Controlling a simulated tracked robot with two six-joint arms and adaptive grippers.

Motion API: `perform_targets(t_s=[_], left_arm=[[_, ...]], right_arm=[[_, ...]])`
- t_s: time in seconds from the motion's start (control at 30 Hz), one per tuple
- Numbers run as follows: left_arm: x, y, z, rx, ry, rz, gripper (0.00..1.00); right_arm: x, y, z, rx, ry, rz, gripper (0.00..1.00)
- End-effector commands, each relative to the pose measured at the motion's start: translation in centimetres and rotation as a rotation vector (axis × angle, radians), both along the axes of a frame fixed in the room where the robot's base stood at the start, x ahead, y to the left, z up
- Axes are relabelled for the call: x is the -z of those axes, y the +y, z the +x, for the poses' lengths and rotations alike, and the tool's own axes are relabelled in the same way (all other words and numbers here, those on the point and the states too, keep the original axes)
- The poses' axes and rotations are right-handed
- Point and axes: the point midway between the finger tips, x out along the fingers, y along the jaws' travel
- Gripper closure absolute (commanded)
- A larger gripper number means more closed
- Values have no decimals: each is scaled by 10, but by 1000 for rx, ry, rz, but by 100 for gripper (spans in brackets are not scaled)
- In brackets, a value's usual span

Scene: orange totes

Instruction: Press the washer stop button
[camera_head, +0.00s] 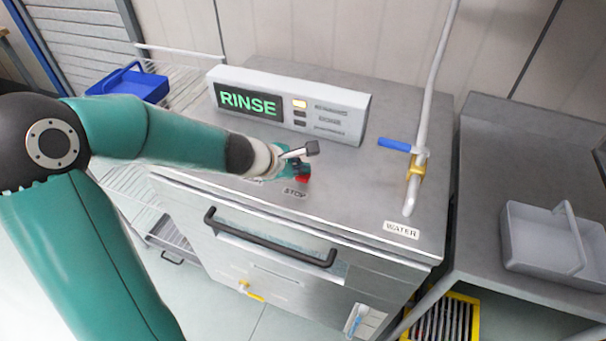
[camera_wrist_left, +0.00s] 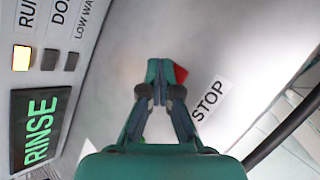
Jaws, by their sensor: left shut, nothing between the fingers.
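The washer (camera_head: 345,200) has a grey metal top. Its red stop button (camera_head: 303,179) sits just behind a STOP label (camera_head: 295,193). My left gripper (camera_head: 296,168) is shut and empty, over the washer top right at the red button and partly covering it. In the left wrist view the closed fingertips (camera_wrist_left: 160,72) overlap the red button (camera_wrist_left: 181,73), of which only a corner shows beside them. The STOP label (camera_wrist_left: 211,98) lies to their right. I cannot tell whether the fingertips touch the button. My right gripper is not in view.
A control panel (camera_head: 350,106) with a green RINSE display (camera_head: 249,101) and a lit yellow lamp (camera_head: 300,104) stands behind the gripper. A pipe with a blue valve handle (camera_head: 394,144) rises at the right. A grey carrier (camera_head: 535,236) and blue carrier (camera_head: 128,84) stand at the sides.

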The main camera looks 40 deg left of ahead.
Motion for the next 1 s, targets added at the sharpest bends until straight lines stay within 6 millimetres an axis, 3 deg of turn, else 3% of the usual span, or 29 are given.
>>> perform_targets(t_s=[0.63,1.0], left_arm=[[4,0,0,-1,1,1,100],[-12,0,0,1,1,1,100]], right_arm=[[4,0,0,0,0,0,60],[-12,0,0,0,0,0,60]])
